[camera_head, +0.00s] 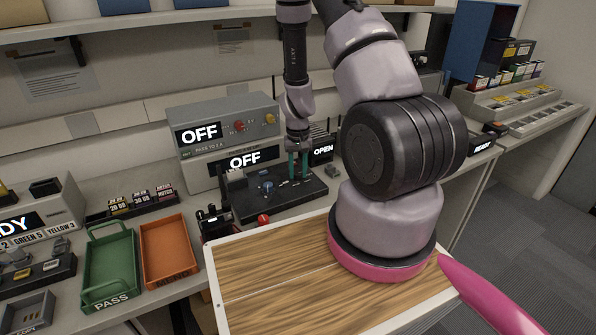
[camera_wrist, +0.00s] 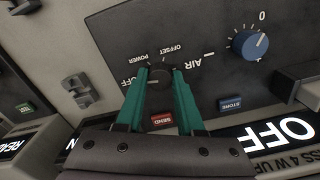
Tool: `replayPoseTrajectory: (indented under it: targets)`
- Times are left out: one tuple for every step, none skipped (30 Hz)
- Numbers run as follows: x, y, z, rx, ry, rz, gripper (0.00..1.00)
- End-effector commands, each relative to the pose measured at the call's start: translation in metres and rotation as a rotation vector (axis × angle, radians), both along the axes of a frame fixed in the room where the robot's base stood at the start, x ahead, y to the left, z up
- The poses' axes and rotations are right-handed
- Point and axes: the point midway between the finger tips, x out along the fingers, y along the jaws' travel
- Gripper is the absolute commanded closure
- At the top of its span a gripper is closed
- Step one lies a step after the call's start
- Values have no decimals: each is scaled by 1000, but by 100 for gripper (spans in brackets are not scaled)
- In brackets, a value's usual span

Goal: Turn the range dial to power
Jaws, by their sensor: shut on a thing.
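The range dial (camera_wrist: 158,75) is a small dark knob on a black panel. Around it in the wrist view are the labels OFF, POWER and OFFSET, with AIR to the right. My gripper's teal fingers (camera_wrist: 160,80) are shut on the dial, one on each side. The fingers cover part of the dial, and I cannot tell which label its pointer faces. In the head view my gripper (camera_head: 298,176) reaches down onto the black tester (camera_head: 240,205), where the dial is hidden by the fingers.
A blue knob (camera_wrist: 249,44) is to the right of the dial in the wrist view. Red SEND (camera_wrist: 162,118) and blue STORE (camera_wrist: 231,104) buttons sit nearby. A grey unit (camera_head: 222,112) showing OFF stands behind the tester. Green (camera_head: 108,303) and orange (camera_head: 167,281) trays lie left.

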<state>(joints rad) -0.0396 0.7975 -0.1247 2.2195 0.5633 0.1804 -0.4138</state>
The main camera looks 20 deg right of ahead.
Motion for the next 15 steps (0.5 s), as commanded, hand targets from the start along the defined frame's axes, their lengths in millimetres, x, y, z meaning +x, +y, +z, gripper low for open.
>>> replayPoseTrajectory:
  targets:
    - [0, 0, 0, 0, 0, -37, 100]
    - [0, 0, 0, 0, 0, -64, 100]
    - [0, 0, 0, 0, 0, -101, 100]
    - [0, 0, 0, 0, 0, -129, 100]
    - [0, 0, 0, 0, 0, -157, 100]
    - [0, 0, 0, 0, 0, -195, 100]
    - [0, 0, 0, 0, 0, -224, 100]
    - [0, 0, 0, 0, 0, -253, 100]
    - [0, 0, 0, 0, 0, -292, 100]
    - [0, 0, 0, 0, 0, -321, 100]
    - [0, 0, 0, 0, 0, -349, 100]
    - [0, 0, 0, 0, 0, -386, 100]
    - [0, 0, 0, 0, 0, -415, 100]
    - [0, 0, 0, 0, 0, -443, 100]
    - [0, 0, 0, 0, 0, -478, 100]
